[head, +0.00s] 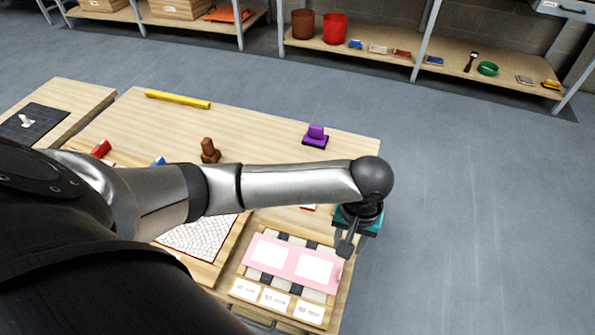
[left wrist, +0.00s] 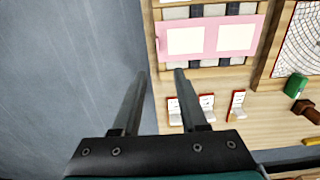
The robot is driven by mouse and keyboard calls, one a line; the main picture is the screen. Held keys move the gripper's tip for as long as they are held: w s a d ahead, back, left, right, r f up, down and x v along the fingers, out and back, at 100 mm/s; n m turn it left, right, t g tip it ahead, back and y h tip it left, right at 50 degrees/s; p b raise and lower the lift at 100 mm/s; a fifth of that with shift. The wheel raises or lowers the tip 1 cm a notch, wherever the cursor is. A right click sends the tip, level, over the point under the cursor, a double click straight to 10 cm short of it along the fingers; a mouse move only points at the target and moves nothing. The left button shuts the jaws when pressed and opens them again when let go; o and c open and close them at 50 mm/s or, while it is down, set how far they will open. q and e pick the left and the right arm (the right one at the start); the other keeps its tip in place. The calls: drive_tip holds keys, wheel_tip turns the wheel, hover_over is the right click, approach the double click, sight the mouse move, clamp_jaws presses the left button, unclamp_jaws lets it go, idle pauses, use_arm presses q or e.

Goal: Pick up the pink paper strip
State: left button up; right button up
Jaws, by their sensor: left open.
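The pink paper strip (head: 291,263) has two white squares on it. It lies flat across a wooden frame with dark and white tiles, near the table's right edge. It also shows in the left wrist view (left wrist: 210,38), at the top. My left gripper (head: 346,248) is open and empty by the strip's right end in the head view. In the left wrist view its two fingers (left wrist: 160,74) point toward the strip's left end, with nothing between them. The fingertips look apart from the strip; their height above it is hard to tell. My right gripper is not in view.
A white mosaic panel (head: 204,238) lies left of the strip, partly behind my arm. Labelled white cards (head: 275,297) lie in front. A purple-handled block (head: 316,135), a brown block (head: 209,151) and a yellow bar (head: 178,99) stand farther back. Open floor (head: 470,220) lies right.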

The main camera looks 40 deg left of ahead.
use_arm(q)
drive_tip(key=b, duration=0.3)
approach(341, 271)
drive_tip(key=shift+s+a, duration=0.1)
drive_tip(key=shift+s, duration=0.1)
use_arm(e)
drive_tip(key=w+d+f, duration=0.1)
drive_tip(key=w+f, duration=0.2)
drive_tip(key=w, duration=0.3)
use_arm(q)
drive_tip(key=shift+f+b, duration=0.85)
drive_tip(key=shift+f, duration=0.5)
drive_tip(key=shift+f+b, duration=0.75)
drive_tip(key=shift+f, duration=0.35)
drive_tip(key=shift+f+b, duration=0.7)
drive_tip(key=shift+f, duration=0.2)
drive_tip(key=shift+f+b, duration=0.55)
drive_tip(key=shift+f, duration=0.4)
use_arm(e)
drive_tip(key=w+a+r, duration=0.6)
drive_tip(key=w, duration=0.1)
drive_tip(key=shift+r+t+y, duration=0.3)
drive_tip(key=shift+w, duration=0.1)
use_arm(q)
clamp_jaws()
